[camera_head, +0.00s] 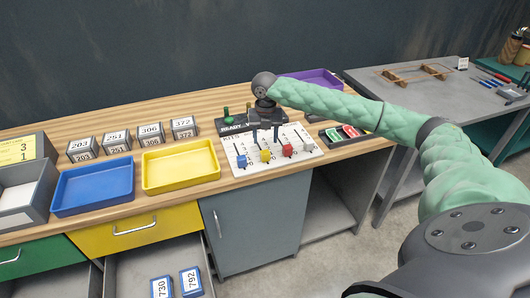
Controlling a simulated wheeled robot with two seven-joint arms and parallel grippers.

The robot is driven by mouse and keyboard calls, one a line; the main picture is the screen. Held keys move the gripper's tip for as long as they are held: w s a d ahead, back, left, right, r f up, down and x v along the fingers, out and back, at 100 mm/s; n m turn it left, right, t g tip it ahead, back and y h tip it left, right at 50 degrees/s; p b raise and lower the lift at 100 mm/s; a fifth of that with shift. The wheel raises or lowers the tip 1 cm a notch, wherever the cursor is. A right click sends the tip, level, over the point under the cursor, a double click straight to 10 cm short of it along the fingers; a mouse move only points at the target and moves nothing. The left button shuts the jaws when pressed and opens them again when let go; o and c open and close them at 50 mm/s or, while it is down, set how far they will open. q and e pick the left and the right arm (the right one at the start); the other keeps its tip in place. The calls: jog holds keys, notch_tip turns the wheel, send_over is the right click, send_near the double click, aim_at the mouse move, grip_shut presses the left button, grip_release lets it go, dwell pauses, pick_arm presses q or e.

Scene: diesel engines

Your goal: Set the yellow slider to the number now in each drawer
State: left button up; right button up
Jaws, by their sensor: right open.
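The yellow slider (265,156) sits on a white panel (247,169) with a number scale, between a blue slider (241,161) and a red slider (287,150). A grey slider (308,146) is at the right. My right gripper (265,138) is open and points down just behind the yellow slider; whether it touches it I cannot tell. A yellow drawer front (135,230) and a green drawer front (38,259) are under the worktop. Two blue number blocks, 730 (161,287) and 792 (191,282), lie in an open space below the yellow front. My left gripper is not in view.
A yellow tray (180,188) and a blue tray (95,209) stand left of the panel. Several number blocks (150,134) stand behind them. A dark base with a green knob (226,117) is behind the panel. A purple tray (335,83) is at the back.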

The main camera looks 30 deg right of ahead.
aim_at(265, 152)
jog(key=shift+n, duration=1.6)
pick_arm(q)
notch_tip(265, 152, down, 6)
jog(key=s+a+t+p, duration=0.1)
jog(key=p, duration=0.1)
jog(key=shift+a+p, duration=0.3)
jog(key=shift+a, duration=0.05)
pick_arm(e)
jog(key=shift+f, duration=3.9)
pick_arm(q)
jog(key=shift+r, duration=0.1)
